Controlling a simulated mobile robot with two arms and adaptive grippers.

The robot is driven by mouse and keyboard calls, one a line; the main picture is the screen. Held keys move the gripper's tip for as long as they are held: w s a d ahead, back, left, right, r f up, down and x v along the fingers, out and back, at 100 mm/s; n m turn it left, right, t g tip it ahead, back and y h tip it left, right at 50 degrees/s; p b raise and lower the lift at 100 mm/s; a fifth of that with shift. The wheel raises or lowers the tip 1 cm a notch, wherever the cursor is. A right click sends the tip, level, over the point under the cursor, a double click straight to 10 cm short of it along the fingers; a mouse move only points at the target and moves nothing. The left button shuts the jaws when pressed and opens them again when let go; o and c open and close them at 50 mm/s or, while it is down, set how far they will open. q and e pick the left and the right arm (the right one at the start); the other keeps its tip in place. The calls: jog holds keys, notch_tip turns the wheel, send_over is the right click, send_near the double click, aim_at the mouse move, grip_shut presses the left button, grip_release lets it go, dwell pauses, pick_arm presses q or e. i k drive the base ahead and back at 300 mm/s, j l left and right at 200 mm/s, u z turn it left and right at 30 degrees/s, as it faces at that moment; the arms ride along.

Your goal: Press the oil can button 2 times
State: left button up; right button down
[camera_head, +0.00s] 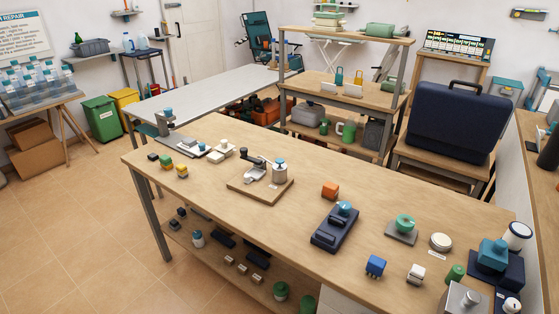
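A small silver-grey can with a blue button-like top (279,172) stands upright on a wooden board (248,189) on the workbench (225,135). It looks most like the oil can, though no label can be read. A black-knobbed lever mechanism (254,161) is mounted to its left on the same board. Neither of my grippers shows in the head view, and nothing touches the can.
A dark blue device with a round blue knob (335,228) and an orange block (330,190) stand to the right. Small blocks (182,171) lie to the left.

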aim_at(278, 161)
jog(key=i+j+z, duration=0.1)
jog(key=z, duration=0.5)
jog(key=i+j+z, duration=0.15)
jog(key=j, duration=0.2)
jog(key=i+j+z, duration=0.15)
jog(key=j, duration=0.2)
jog(key=i+j+z, duration=0.1)
jog(key=j, duration=0.25)
jog(key=i+j+z, duration=0.15)
jog(key=j, duration=0.25)
jog(key=j+z, duration=0.15)
jog(key=j, duration=0.2)
jog(key=i+j, duration=0.1)
jog(key=j, duration=0.5)
jog(key=i, duration=0.05)
